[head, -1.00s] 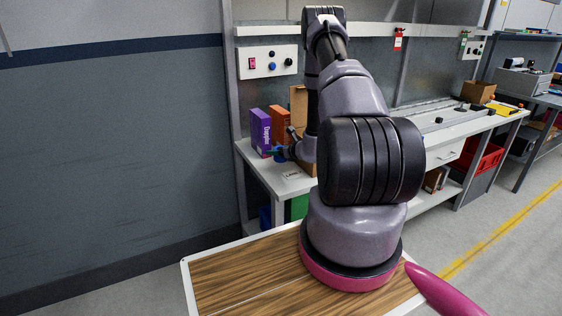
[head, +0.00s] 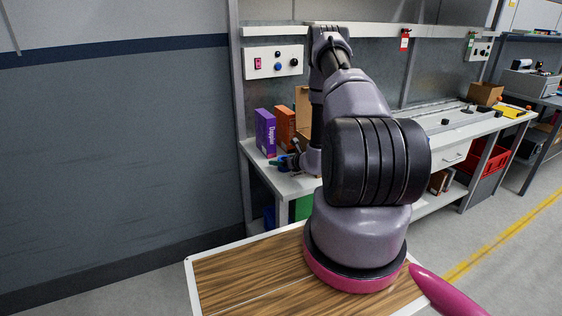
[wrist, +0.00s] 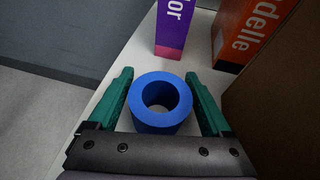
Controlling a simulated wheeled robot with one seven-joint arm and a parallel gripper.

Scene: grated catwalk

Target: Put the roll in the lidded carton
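The roll (wrist: 160,101), a blue ring with a hollow centre, stands on the light bench top between the two green fingers of my gripper (wrist: 162,100) in the wrist view. The fingers are open, one on each side, with a gap showing near their tips. In the head view my gripper (head: 290,161) is low over the bench's left end, and the roll is mostly hidden there. The brown carton (head: 303,98) stands just behind my arm, partly hidden, with an upright panel showing. Its brown side (wrist: 280,100) fills the right of the wrist view; its opening is not visible.
A purple box (head: 265,132) and an orange box (head: 285,127) stand behind the roll; both also show in the wrist view. The grey wall (head: 110,150) is left of the bench (head: 262,168). A control panel (head: 273,61) hangs above.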

